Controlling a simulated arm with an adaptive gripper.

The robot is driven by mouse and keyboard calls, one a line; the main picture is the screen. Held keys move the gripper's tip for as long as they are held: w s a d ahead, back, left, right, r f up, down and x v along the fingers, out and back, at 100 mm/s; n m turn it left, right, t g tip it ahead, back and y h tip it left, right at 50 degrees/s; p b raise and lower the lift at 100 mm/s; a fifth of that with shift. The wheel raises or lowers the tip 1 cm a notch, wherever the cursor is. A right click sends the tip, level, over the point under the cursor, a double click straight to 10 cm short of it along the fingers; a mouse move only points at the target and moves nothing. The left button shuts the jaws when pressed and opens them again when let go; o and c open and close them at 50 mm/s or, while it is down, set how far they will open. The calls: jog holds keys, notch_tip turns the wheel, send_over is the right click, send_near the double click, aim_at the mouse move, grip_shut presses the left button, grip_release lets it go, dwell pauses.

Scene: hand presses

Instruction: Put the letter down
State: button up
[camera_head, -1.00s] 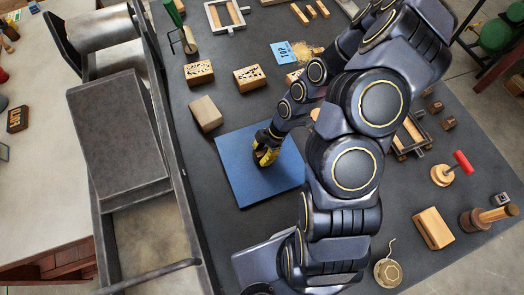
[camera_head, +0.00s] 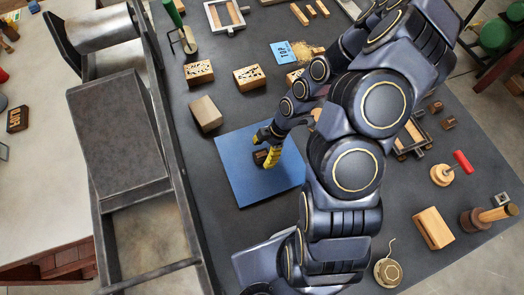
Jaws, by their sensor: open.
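The letter (camera_head: 261,157), a small dark brown block, rests on the blue mat (camera_head: 240,183). My gripper (camera_head: 267,153) is open right at the letter, with a yellow-tipped finger on the letter's right side. The other finger is dark and partly hidden behind the letter and the hand. I cannot tell whether a finger still touches the letter. My arm covers the ground to the right of the mat.
A plain wooden block (camera_head: 206,113) and two carved blocks (camera_head: 198,72) (camera_head: 249,78) stand beyond the mat. A blue card (camera_head: 285,52) lies farther back. The metal press (camera_head: 118,135) runs along the left. The mat's left and front parts are clear.

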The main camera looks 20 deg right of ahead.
jog(key=v, duration=1)
jog(key=s+a+r+m+g+h, duration=0.1)
jog(key=s+a+r+m+h, duration=0.1)
jog(key=s+r+m, duration=0.6)
jog(key=s+a+r+m+h, duration=0.2)
jog(key=s+a+r+m, duration=0.2)
jog(key=s+r+m, duration=0.4)
notch_tip(320, 180, up, 3)
jog(key=shift+a+f+m+g+h, duration=0.15)
jog(key=shift+a+m+g+h, duration=0.2)
jog(key=shift+m, duration=0.65)
jog(key=shift+d, duration=0.1)
dwell(1.1)
